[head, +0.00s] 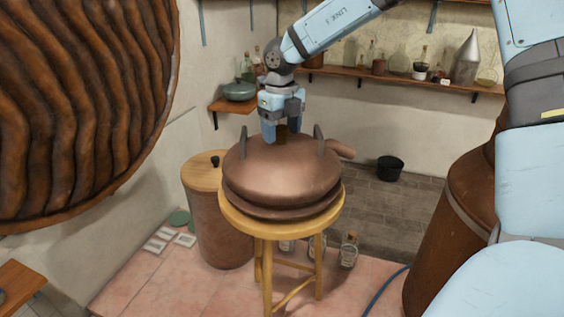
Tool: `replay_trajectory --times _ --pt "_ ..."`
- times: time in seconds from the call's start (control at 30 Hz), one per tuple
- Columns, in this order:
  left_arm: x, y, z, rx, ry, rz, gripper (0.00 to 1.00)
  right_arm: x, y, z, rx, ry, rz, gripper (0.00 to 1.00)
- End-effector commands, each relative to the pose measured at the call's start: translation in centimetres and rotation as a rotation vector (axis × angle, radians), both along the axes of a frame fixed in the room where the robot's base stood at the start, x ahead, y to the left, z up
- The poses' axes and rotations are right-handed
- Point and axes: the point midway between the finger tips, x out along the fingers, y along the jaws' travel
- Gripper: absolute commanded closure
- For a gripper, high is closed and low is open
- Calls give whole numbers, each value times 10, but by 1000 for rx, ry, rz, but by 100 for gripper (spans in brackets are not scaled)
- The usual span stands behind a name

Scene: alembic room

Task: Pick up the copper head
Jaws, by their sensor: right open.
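The copper head (280,170) is a wide, rounded copper vessel with two upright dark handles, a short brown neck on top and a spout pointing right. It sits on a round yellow wooden stool (262,231). My right gripper (281,131) points down over the middle of its top, between the two handles. Its fingers are open and appear to be on either side of the brown neck. Whether they touch it I cannot tell. My left gripper is out of view.
A copper barrel with a wooden lid (219,225) stands behind the stool at left. A large rusty drum (440,235) stands at right. Glass jars (348,250) are on the floor behind the stool. A black pot (390,167) is farther back. Shelves (400,80) line the wall.

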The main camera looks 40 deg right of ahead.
Motion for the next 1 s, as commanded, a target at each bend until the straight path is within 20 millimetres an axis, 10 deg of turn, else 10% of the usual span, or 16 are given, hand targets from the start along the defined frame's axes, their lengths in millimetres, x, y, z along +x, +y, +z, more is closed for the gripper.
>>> replay_trajectory --times 0.2,0.5,1.0 --pt "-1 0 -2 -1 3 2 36 0 0 -1 0 -1 0 33" --pt "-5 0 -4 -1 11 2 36 0 0 -1 0 -1 1 100" --pt "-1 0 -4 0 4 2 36 2 0 6 -1 -7 1 100"
